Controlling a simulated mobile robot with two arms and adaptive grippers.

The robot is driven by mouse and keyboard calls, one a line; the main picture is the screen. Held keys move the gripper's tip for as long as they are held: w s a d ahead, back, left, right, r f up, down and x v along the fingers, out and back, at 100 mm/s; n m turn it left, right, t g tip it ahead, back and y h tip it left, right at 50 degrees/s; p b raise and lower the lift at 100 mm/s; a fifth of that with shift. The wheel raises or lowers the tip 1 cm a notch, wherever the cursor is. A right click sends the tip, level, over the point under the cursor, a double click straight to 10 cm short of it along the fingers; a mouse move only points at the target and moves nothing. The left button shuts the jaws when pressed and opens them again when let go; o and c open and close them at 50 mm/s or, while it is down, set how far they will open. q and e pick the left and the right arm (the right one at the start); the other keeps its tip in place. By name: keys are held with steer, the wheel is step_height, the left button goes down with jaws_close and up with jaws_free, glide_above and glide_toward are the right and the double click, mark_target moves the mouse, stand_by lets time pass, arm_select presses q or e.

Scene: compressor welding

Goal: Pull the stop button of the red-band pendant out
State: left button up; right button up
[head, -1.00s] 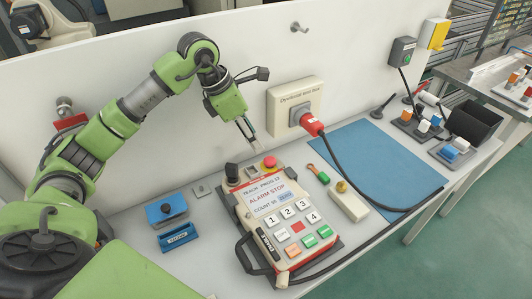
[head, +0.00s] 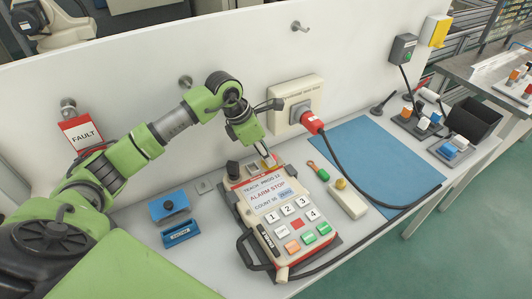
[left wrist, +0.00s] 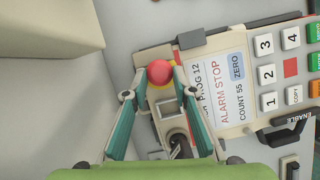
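The pendant (head: 262,196) lies on the bench with its screen reading ALARM STOP; a red strip shows along its top edge. Its red stop button shows in the left wrist view (left wrist: 160,73), at the pendant's top end. My left gripper (head: 268,162) is down at that end and hides most of the button in the head view. In the left wrist view my left gripper (left wrist: 159,72) has its two fingers apart, one on each side of the button; whether they touch it is hard to tell. My right gripper is not in view.
A black key-like knob (head: 233,169) stands beside the button. A wall box (head: 297,107) with a red plug and black cable is behind. A FAULT tag (head: 82,132) hangs on the wall.

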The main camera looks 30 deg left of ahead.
arm_select(q)
jaws_close()
steer(key=shift+r, duration=0.75)
steer(key=o, duration=0.9)
jaws_free()
steer(key=v, duration=1.2)
